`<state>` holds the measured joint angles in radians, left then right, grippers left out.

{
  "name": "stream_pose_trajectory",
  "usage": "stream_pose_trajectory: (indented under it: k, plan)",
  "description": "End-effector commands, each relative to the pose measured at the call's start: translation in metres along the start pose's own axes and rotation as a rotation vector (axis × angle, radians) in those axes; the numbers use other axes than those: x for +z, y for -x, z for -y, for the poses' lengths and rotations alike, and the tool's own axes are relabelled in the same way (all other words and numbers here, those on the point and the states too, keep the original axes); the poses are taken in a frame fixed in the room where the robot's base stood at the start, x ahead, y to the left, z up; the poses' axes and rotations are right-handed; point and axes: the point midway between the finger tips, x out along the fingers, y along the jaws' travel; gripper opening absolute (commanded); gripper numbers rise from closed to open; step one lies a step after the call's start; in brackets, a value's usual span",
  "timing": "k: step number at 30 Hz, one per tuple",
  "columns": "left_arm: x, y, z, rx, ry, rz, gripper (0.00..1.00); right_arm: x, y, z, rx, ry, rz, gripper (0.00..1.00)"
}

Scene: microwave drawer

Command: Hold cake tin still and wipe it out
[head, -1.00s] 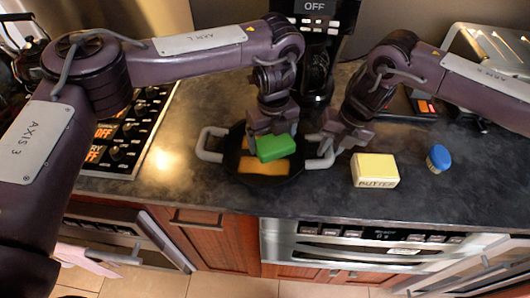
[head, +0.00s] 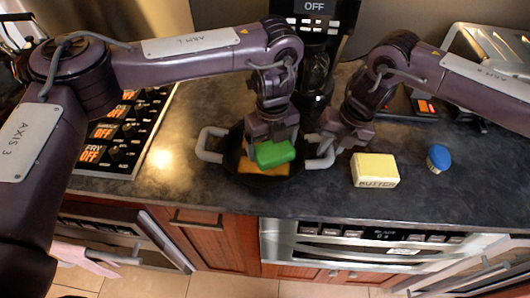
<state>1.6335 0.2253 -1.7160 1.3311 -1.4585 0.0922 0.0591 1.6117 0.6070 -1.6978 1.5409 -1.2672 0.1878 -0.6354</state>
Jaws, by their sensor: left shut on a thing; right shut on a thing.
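The cake tin (head: 243,178) is a dark round pan on the counter with a grey handle on each side. Orange-brown matter (head: 250,167) shows on its floor. My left gripper (head: 270,139) is shut on a green sponge (head: 276,154), held over the inside of the tin. Whether the sponge touches the tin's floor is hard to tell. My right gripper (head: 327,143) is shut at the tin's right handle (head: 322,162); its fingertips are partly hidden. The left handle (head: 208,145) is free.
A yellow butter block (head: 375,170) and a blue-topped item (head: 438,158) stand right of the tin. The counter's front edge is close to the tin.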

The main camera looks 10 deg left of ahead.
Motion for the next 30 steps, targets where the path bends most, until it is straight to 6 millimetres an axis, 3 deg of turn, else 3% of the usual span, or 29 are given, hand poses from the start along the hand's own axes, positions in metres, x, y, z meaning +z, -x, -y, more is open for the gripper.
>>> stream_pose_trajectory:
  k: [30]
  plan:
    - [-0.0017, -0.0069, -0.0011, 0.0, 0.0, 0.0, 0.44, -0.0003, -0.0007, 0.0003, -0.001, 0.0, -0.001, 0.0]
